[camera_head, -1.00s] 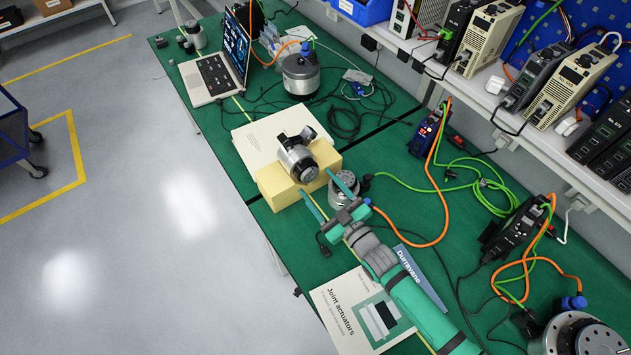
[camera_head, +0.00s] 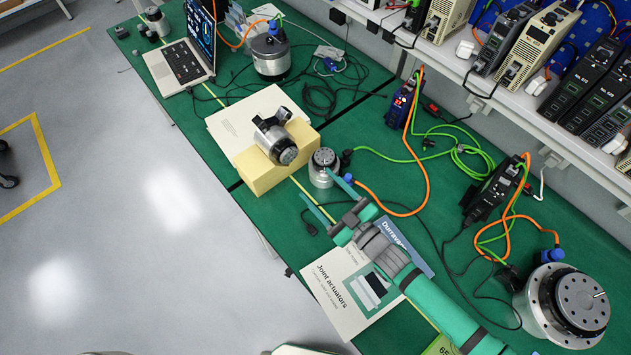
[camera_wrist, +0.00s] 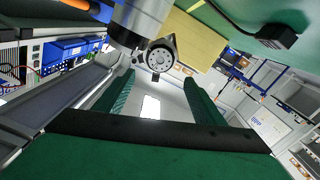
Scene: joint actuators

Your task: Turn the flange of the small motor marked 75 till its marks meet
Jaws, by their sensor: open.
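A small silver motor (camera_head: 270,134) lies tilted on a yellow foam block (camera_head: 258,172), its round dark flange (camera_head: 288,156) facing my gripper. In the wrist view the flange (camera_wrist: 160,58) shows a ring of holes, above and between my fingertips and apart from them. A second small motor (camera_head: 323,171) stands upright on the green bench, beside the block and close to my upper fingertip. I cannot read a 75 or make out alignment marks on either. My gripper (camera_head: 318,187) is open and empty, short of the block.
A booklet (camera_head: 350,290) and a blue "Durravane" strip (camera_head: 405,246) lie beneath my arm. A large actuator (camera_head: 570,305) stands at the lower right. Orange and green cables (camera_head: 425,165) run across the bench behind. A laptop (camera_head: 185,65) and another motor (camera_head: 270,53) stand farther back.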

